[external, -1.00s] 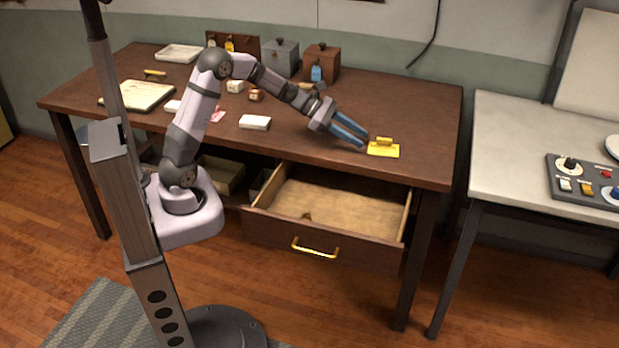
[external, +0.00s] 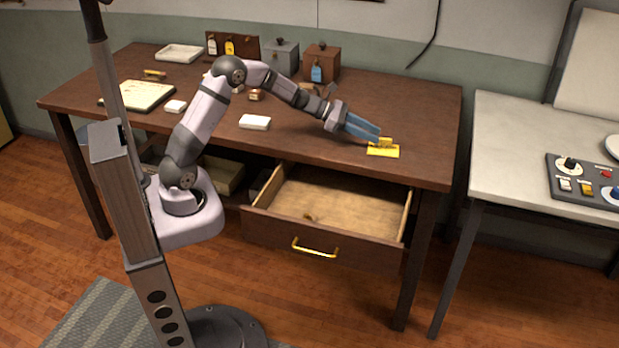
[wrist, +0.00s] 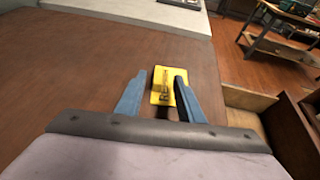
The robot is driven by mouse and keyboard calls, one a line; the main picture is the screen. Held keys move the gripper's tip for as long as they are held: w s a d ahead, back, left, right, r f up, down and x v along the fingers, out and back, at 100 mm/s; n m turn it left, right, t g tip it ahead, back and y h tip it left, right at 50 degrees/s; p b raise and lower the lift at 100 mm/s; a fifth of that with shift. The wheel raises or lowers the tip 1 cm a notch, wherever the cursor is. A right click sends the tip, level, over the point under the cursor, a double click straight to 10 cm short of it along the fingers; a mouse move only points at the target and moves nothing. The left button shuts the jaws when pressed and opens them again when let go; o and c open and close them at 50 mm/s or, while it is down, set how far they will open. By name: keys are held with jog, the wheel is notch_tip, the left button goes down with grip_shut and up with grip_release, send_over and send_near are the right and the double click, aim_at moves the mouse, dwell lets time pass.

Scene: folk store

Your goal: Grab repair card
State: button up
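The yellow repair card (external: 383,152) lies on the desk near its front right edge, with a raised yellow tab on it. In the wrist view the card (wrist: 158,93) shows dark lettering starting with "RE", partly covered by the right finger. My gripper (external: 378,134) has blue fingers that reach down to the card's tab from the left. In the wrist view my gripper (wrist: 161,76) is open, with its fingers apart on either side of the card. I cannot tell whether the fingertips touch it.
An open drawer (external: 312,250) juts out below the desk's front edge. A brown box (external: 321,60) and a grey box (external: 281,56) stand at the back. The desktop (external: 425,115) right of the card is clear.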

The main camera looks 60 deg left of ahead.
aim_at(385, 139)
jog(key=shift+x, duration=1.75)
jog(key=shift+a, duration=0.15)
grip_shut()
notch_tip(385, 139, up, 10)
jog(key=p, duration=0.1)
